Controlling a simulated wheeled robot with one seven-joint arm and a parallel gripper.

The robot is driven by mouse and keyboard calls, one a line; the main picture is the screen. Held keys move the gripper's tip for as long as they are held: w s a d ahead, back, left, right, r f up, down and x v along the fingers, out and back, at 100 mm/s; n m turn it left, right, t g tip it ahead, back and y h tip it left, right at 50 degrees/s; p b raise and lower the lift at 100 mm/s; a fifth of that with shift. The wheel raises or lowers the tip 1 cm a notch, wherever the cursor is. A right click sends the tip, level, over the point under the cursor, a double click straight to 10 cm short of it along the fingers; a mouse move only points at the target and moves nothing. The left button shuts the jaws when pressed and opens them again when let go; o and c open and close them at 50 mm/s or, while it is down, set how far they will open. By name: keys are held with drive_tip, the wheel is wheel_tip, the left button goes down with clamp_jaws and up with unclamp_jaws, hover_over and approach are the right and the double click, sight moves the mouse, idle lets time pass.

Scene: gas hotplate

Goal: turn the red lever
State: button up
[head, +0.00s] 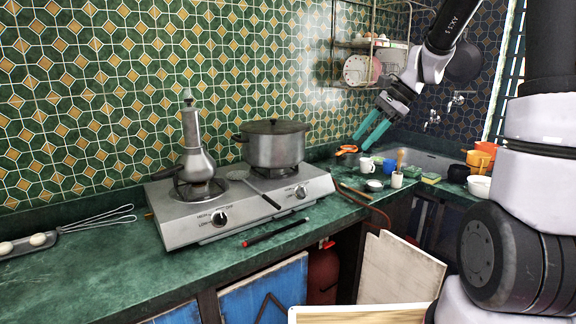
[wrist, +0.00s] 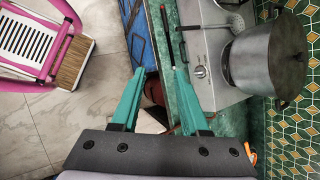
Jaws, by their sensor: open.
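A small red part (head: 326,244), which looks like the red lever, sits at the top of a dark red gas cylinder (head: 323,270) under the counter. The lever's exact shape and angle are too small to tell. My gripper (head: 361,142) has teal fingers spread apart with nothing between them. It is above the right part of the counter, higher than the cylinder and apart from it. In the wrist view my gripper (wrist: 159,72) points toward the counter's front edge. Part of the dark red cylinder shows between the fingers; the lever cannot be made out there.
A steel hotplate (head: 245,205) bears a pot (head: 273,147) and a moka-like vessel (head: 196,165). Blue cabinet doors (head: 265,292) and a leaning pale board (head: 400,272) flank the cylinder. Cups and a sink stand at the right. A pink-framed thing (wrist: 35,40) lies over the floor.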

drive_tip(key=s+d+r+n+t+h, duration=0.2)
drive_tip(key=s+r+n+t, duration=0.1)
drive_tip(key=s, duration=0.7)
drive_tip(key=s+d+r+n+t+h, duration=0.2)
drive_tip(key=s+r+n, duration=0.4)
drive_tip(key=s, duration=0.4)
drive_tip(key=shift+d+r+t+h, duration=0.15)
drive_tip(key=shift+r+t+h, duration=0.25)
drive_tip(key=shift+r, duration=0.45)
